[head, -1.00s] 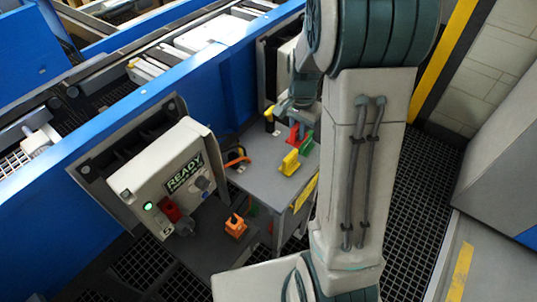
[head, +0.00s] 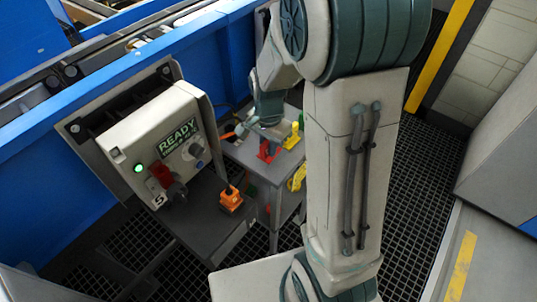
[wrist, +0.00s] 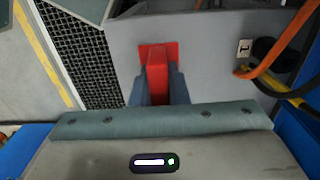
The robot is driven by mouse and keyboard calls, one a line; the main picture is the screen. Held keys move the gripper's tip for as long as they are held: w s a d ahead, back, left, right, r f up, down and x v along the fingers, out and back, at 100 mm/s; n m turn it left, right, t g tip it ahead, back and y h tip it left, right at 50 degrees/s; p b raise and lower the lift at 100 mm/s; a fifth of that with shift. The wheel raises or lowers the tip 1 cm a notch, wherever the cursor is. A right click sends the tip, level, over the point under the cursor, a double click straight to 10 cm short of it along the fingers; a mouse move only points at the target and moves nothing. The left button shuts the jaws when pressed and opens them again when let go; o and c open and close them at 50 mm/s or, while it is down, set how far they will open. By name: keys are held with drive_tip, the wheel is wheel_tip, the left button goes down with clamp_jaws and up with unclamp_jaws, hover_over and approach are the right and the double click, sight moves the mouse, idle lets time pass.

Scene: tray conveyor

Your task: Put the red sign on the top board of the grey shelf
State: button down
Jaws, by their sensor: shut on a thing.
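The red sign (head: 266,151) is gripped at the end of my arm, over the left part of the grey shelf's top board (head: 240,152). In the wrist view the red sign (wrist: 157,62) stands up between my two fingers, with its flat red base over the grey board (wrist: 215,35). My gripper (head: 270,138) is shut on it; it also shows in the wrist view (wrist: 158,90). Whether the sign's base touches the board, I cannot tell. My fingers hide part of the sign.
A yellow sign (head: 291,138) stands on the top board, right of the red one. An orange object (head: 231,199) sits on a lower grey plate beside the READY control box (head: 155,145). An orange cable (wrist: 275,52) lies close to the board's right side in the wrist view.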

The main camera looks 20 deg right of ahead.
drive_tip(key=shift+f+b, duration=0.85)
drive_tip(key=shift+f, duration=0.65)
drive_tip(key=shift+f, duration=0.1)
drive_tip(key=shift+f, duration=0.15)
drive_tip(key=c, duration=1.4)
unclamp_jaws()
drive_tip(key=shift+r, duration=0.2)
